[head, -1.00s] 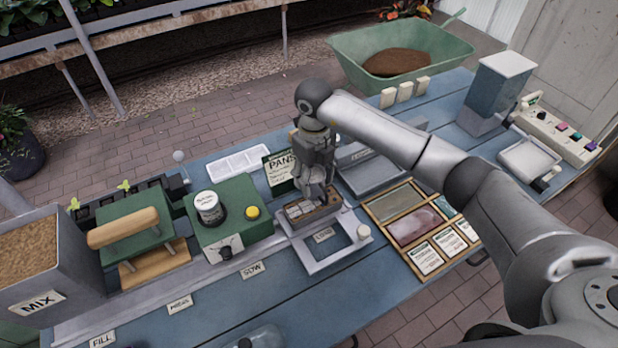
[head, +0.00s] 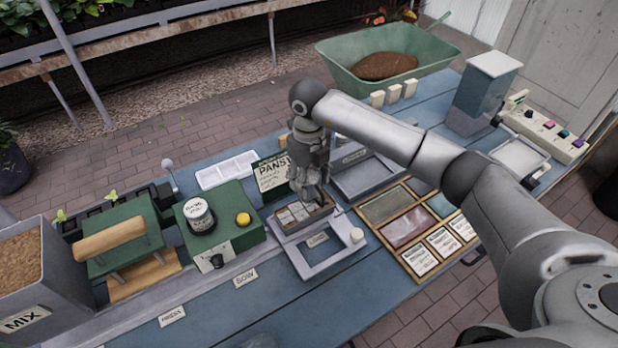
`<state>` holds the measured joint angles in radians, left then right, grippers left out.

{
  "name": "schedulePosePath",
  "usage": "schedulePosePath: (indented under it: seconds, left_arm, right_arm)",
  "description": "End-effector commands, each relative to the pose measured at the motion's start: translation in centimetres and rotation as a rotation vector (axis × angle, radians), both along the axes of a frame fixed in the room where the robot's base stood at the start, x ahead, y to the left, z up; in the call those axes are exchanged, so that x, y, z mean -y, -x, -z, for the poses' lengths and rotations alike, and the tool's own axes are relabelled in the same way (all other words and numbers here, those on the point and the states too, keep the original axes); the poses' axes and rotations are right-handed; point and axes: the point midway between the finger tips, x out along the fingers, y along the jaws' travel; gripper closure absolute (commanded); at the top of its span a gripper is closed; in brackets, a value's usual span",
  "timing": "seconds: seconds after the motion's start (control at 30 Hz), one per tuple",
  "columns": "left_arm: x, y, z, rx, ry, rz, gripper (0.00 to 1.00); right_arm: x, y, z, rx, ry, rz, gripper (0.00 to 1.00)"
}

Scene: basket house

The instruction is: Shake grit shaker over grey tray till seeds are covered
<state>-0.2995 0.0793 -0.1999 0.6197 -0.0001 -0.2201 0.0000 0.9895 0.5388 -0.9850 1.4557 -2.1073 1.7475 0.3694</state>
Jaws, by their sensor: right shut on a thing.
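My right gripper (head: 311,196) points down and is shut on a small brown tray (head: 300,214) with several pale cells. The brown tray is at the back edge of a grey stand (head: 345,263), and I cannot tell whether it rests on it. A white-labelled jar (head: 198,213) with a dark base stands on a green box (head: 226,238), left of the gripper. I cannot tell whether this jar is the grit shaker. A grey tray (head: 372,187) lies just right of the gripper, partly behind my arm. My left gripper is not in view.
A green press with a wooden handle (head: 110,238) and a soil bin (head: 18,306) stand left. A Pansy sign (head: 270,175) stands close behind the gripper. A wooden organiser (head: 430,268) lies right. The blue tabletop in front (head: 290,315) is mostly clear.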

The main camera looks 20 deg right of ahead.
Motion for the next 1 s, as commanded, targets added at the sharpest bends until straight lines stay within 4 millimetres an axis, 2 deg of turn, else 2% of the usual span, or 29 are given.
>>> schedulePosePath:
  seconds: [0.1,0.23,0.37,0.7,0.83,1.0]
  left_arm:
    - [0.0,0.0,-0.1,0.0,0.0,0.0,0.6]
    - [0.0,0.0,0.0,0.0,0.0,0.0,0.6]
    - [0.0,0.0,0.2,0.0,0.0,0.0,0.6]
    - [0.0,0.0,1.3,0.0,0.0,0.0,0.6]
    - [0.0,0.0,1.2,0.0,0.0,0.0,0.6]
    - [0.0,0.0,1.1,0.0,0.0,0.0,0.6]
  right_arm:
    - [-1.5,0.2,-0.1,0.001,-0.002,-0.004,0.79]
    - [-2.1,0.4,-0.1,0.002,0.0,0.0,0.79]
    - [-1.3,0.2,0.0,0.003,0.001,0.002,0.79]
    - [2.7,-0.5,0.0,0.0,0.001,0.002,0.79]
    - [2.5,-0.5,-0.1,0.001,-0.001,-0.001,0.79]
    - [0.7,-0.2,-0.1,0.001,-0.002,-0.004,0.79]
